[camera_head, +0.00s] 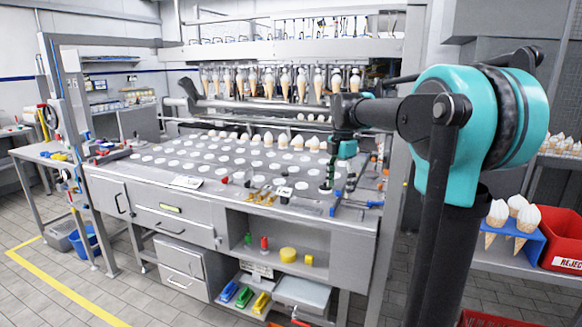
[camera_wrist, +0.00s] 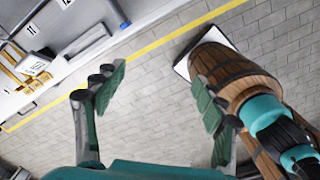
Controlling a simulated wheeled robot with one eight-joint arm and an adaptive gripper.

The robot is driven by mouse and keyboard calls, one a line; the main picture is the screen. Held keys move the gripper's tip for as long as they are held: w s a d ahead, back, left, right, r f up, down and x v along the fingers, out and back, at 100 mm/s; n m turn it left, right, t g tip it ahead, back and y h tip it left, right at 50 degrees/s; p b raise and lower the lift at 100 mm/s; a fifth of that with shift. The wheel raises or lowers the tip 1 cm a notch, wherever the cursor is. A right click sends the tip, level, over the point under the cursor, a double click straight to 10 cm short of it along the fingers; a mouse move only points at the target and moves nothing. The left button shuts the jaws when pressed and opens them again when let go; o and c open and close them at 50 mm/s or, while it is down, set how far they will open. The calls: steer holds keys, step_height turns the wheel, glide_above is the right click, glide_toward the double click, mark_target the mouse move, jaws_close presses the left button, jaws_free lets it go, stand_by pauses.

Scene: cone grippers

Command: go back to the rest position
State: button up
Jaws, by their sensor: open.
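My gripper (camera_head: 338,178) hangs at the right end of the machine's worktop in the head view, in front of the cones. In the wrist view my gripper (camera_wrist: 160,105) has its two green-padded fingers wide apart, with only grey paved floor visible between them. Nothing is held. My arm comes in from the right of the head view, with its large teal joint close to the camera.
A metal machine (camera_head: 278,225) has a worktop of round holes, with cones (camera_head: 283,141) at the back and hanging cones above. A blue rack (camera_head: 512,251) holds cones beside a red crate (camera_head: 562,238). A wooden barrel (camera_wrist: 235,75) is near the right finger in the wrist view.

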steer(key=s+d+f+m+t, duration=0.2)
steer(key=s+f+m, duration=0.9)
steer(key=s+f, duration=0.1)
steer(key=s+d+f+m+t, duration=0.2)
steer(key=s+f+m, duration=1)
steer(key=f, duration=0.1)
steer(key=shift+s+f, duration=0.15)
steer(key=shift+f, duration=0.1)
